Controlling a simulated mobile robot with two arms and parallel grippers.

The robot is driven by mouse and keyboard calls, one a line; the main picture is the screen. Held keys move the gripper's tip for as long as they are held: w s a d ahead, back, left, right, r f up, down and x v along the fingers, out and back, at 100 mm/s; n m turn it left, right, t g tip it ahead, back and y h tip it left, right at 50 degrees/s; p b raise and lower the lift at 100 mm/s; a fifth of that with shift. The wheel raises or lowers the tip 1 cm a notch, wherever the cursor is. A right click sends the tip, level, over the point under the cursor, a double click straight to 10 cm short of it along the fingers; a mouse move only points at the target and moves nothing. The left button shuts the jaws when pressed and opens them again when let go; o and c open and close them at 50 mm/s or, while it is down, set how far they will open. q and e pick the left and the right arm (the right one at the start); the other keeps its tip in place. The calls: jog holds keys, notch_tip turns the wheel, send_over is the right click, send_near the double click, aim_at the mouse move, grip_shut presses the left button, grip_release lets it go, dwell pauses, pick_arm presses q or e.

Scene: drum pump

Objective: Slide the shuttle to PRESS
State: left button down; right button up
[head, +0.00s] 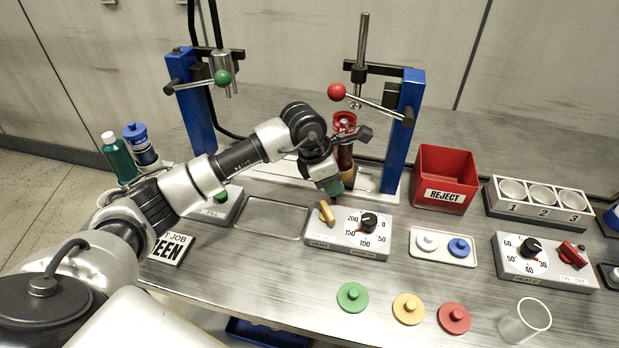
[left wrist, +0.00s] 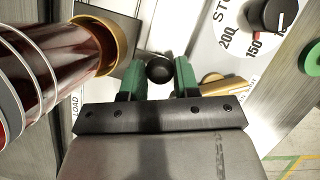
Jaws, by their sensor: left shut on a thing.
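My left gripper (head: 333,188) reaches down in front of the right press frame. In the left wrist view its green fingers (left wrist: 158,75) are shut on a black ball knob (left wrist: 159,68), which looks like the shuttle's handle. A dark red cylinder (left wrist: 45,70) with a brass collar (left wrist: 112,45) stands beside the gripper. In the head view this cylinder (head: 345,157) is upright under the right press, partly behind my arm. A LOAD label is partly visible by it. The shuttle's body is mostly hidden, and no PRESS label is readable. My right gripper is out of view.
Blue press posts (head: 407,130) stand behind, with a red-balled lever (head: 337,92) on the right one. A dial box (head: 350,234) with a yellow switch (head: 327,213) sits just in front of my gripper. A red REJECT bin (head: 444,178) is to the right.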

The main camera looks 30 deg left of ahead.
pick_arm(q)
jog(key=shift+w+d, duration=0.2)
jog(key=shift+d, duration=0.9)
jog(key=c, duration=1.2)
grip_release()
jog(key=shift+o, duration=0.5)
jog(key=shift+d, duration=0.15)
jog(key=shift+w, duration=0.1)
jog(key=shift+r, duration=0.1)
